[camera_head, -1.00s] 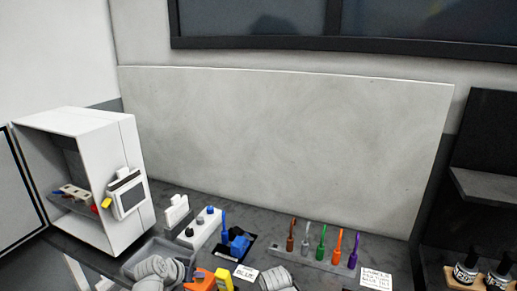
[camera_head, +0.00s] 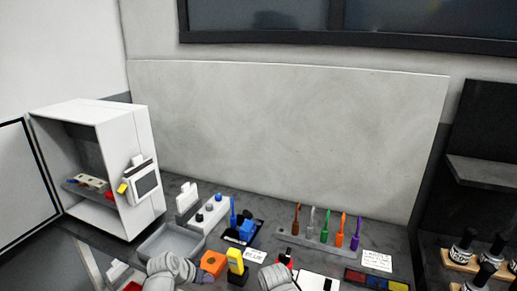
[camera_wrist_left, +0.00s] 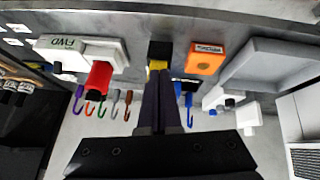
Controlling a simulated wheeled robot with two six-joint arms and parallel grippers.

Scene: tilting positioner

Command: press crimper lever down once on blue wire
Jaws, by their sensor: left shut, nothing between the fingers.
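A yellow upright piece on a black base (camera_head: 236,264) stands at the front middle; it may be the crimper lever. It also shows in the wrist view (camera_wrist_left: 157,64), just beyond my fingertips. A blue wire (camera_head: 233,214) stands upright beside a blue block (camera_head: 247,229) on a dark base. My left gripper (camera_wrist_left: 158,80) is shut and empty, pointing toward the yellow piece; contact cannot be told. In the head view its fingers are hidden or out of frame. The right gripper is out of frame; only my right arm's grey link shows.
An orange box (camera_head: 213,263) stands left of the yellow piece, with a grey tray (camera_head: 172,242) farther left. A white box with a red part (camera_wrist_left: 98,76) is on the other side. Several coloured wires (camera_head: 325,232) stand in a rack behind. A white cabinet (camera_head: 130,160) stands at left.

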